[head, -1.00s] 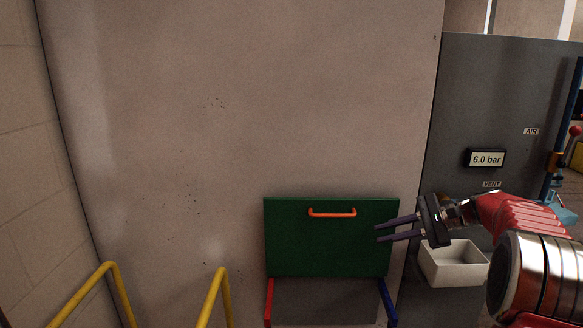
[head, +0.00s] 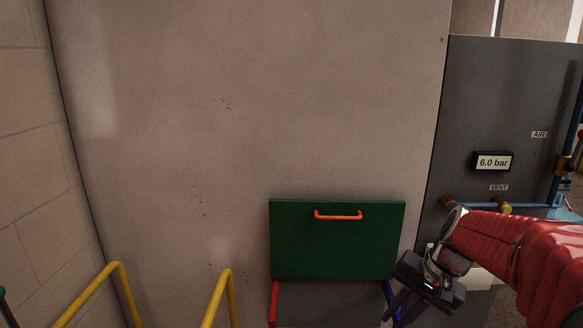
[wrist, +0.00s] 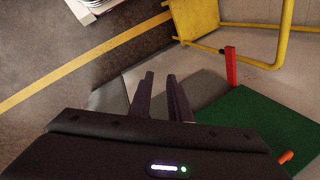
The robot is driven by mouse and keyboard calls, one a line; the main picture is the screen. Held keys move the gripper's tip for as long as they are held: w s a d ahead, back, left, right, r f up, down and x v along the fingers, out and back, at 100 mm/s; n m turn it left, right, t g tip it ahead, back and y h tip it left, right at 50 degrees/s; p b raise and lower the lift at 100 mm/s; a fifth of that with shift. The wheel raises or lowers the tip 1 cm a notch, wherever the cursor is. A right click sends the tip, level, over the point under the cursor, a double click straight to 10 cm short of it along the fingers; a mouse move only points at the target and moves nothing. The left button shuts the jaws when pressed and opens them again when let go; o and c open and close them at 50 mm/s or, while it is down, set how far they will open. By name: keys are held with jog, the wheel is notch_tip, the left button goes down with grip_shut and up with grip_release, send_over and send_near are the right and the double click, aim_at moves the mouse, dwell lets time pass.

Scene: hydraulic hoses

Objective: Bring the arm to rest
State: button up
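My gripper (head: 396,312) is at the lower right of the head view, below and to the right of the green panel's middle, with its dark fingers pointing down and to the left. Its fingertips are near the bottom edge of that picture. In the wrist view my gripper (wrist: 162,90) shows two dark fingers apart, with nothing between them. The red arm sleeve comes in from the right and covers part of the white bin (head: 482,279).
The green panel (head: 335,250) has an orange handle (head: 338,216) and stands against the pale wall. Yellow rails (head: 222,295) stand at lower left. A grey cabinet with a 6.0 bar display (head: 493,162) is at right. The wrist view shows floor with a yellow line (wrist: 75,62).

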jog(key=s+a+r+n+t+h, duration=0.1)
jog(key=s+a+r+n, duration=0.1)
jog(key=s, duration=0.6)
jog(key=s+a+r+n+t+h, duration=0.2)
jog(key=s+a+n, duration=0.2)
jog(key=s, duration=0.5)
jog(key=shift+a+n+t, duration=0.3)
jog(key=shift+a+n, duration=0.1)
jog(key=shift+a, duration=0.05)
jog(key=shift+d, duration=0.1)
dwell(0.7)
